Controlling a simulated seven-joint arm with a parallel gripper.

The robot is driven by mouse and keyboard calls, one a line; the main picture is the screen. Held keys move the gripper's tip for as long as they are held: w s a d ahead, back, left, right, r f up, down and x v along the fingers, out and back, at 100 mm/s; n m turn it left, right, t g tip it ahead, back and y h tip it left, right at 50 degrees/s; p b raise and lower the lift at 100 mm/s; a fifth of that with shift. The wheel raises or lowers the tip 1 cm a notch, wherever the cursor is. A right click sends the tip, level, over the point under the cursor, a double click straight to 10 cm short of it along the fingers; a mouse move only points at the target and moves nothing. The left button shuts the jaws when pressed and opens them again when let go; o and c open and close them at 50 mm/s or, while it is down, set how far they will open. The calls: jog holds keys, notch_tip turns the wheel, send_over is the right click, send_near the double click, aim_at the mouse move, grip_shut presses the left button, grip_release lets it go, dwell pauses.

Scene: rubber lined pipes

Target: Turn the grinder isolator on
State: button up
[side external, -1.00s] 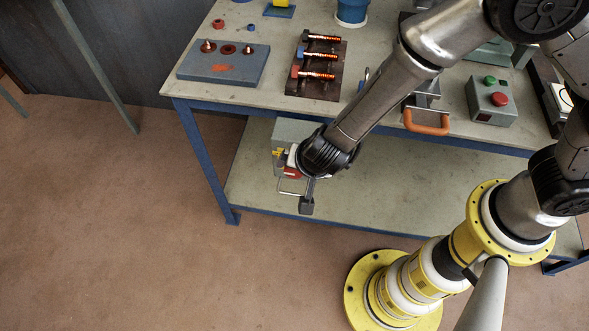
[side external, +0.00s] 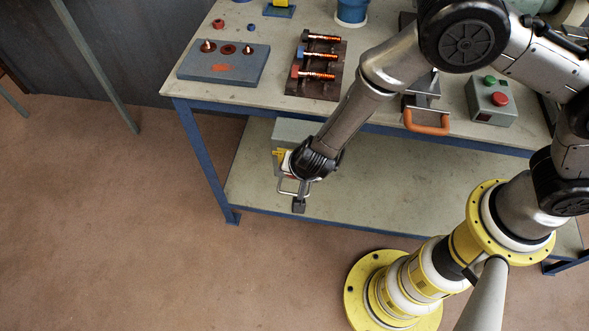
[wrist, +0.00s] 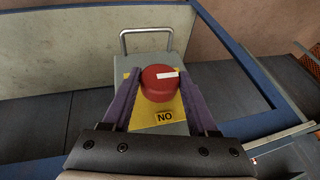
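The grinder isolator (side external: 296,130) is a grey box on the bench's lower shelf, partly hidden behind my wrist in the side view. In the wrist view, its round red knob (wrist: 157,86) sits on a yellow plate (wrist: 170,122). A white mark on the knob points right. A label (wrist: 164,117) below the knob reads "NO" in this picture, which is "ON" upside down. A metal loop handle (wrist: 146,31) stands out at the box's far end. My gripper (wrist: 161,75) has its purple fingers on either side of the knob, apart, with a gap visible on the right.
The lower shelf (side external: 400,185) is mostly bare. The blue bench frame (side external: 200,155) runs close by the box. On the bench top are a grey block with cones (side external: 222,66), a board with copper coils (side external: 318,68), an orange handle (side external: 427,122) and a button box (side external: 492,100).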

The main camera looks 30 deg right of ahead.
jog(key=c, duration=0.8)
jog(key=shift+t+y, duration=0.3)
jog(key=shift+s+d+f+m+t+y, duration=0.15)
jog(key=shift+m+t+y, duration=0.1)
jog(key=shift+t+y, duration=0.5)
jog(key=shift+s+d+m+t+y, duration=0.1)
jog(key=shift+m+t+y, duration=0.15)
jog(key=shift+t+y, duration=0.45)
jog(key=m+t+y, duration=0.1)
jog(key=t, duration=0.1)
jog(key=f+m+t+y, duration=0.1)
jog(key=t+y, duration=0.1)
jog(key=t, duration=0.1)
jog(key=t+y, duration=0.1)
jog(key=t, duration=0.1)
jog(key=shift+s+d+f+m+t+y, duration=0.15)
jog(key=shift+d+m+t+y, duration=0.05)
jog(key=shift+m+t+y, duration=0.55)
jog(key=shift+m+t, duration=0.35)
jog(key=shift+t, duration=0.55)
